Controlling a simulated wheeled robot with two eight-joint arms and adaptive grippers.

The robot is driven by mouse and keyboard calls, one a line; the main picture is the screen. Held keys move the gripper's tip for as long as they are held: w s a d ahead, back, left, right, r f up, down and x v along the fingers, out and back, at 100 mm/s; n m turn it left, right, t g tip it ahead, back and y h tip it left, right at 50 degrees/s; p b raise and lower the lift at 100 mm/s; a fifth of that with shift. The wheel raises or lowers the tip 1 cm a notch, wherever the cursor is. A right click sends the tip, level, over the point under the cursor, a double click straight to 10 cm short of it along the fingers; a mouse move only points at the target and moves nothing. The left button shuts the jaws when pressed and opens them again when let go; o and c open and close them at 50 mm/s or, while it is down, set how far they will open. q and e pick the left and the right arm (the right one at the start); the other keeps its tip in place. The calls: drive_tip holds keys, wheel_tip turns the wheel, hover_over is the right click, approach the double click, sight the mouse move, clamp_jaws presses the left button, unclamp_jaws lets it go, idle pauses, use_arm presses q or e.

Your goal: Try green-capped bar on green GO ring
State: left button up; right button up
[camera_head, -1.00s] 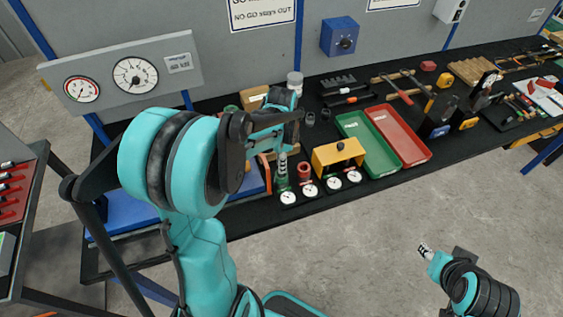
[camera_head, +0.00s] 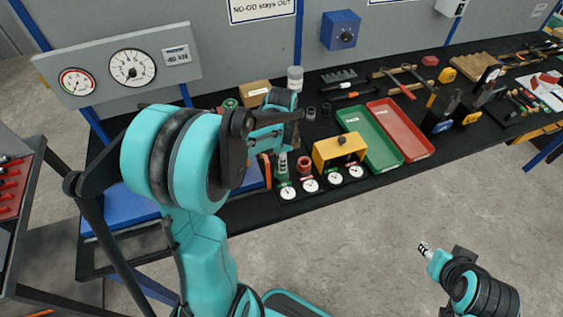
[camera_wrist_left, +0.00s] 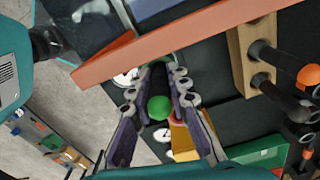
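My left gripper (camera_head: 283,148) points down over the black bench, right above the green GO ring (camera_head: 282,172). In the left wrist view the two fingers (camera_wrist_left: 160,88) stand close on either side of a round green cap (camera_wrist_left: 159,107), apparently shut on the green-capped bar. A short silvery piece of the bar (camera_head: 283,157) shows below the fingers, in line with the ring. Whether its end is inside the ring cannot be told. A red ring (camera_head: 304,165) stands just to the right. My right gripper (camera_head: 425,248) hangs away from the bench; its fingers are too small to read.
A yellow block (camera_head: 338,150) stands right of the rings, with several white dials (camera_head: 311,186) in front. Green (camera_head: 372,145) and red (camera_head: 400,130) trays lie further right. An orange strip (camera_wrist_left: 180,38) passes close to the left fingers. Open floor lies in front of the bench.

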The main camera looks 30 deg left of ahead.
use_arm(q)
drive_tip(key=o, duration=0.4)
drive_tip(key=shift+o, duration=0.2)
wheel_tip(320, 180, up, 12)
drive_tip(key=shift+r, duration=0.1)
idle(1.0)
drive_tip(key=s+d+f+n+t+b, duration=0.1)
drive_tip(key=s+d+f+n+t, duration=0.1)
drive_tip(key=s+d+n, duration=0.3)
drive_tip(key=s+d+f+n+t+b, duration=0.2)
drive_tip(key=s+d+f+n+t, duration=0.1)
drive_tip(key=s+d+n+t, duration=0.2)
drive_tip(key=shift+s+d+f, duration=0.25)
drive_tip(key=shift+s+d, duration=0.05)
drive_tip(key=shift+s, duration=0.25)
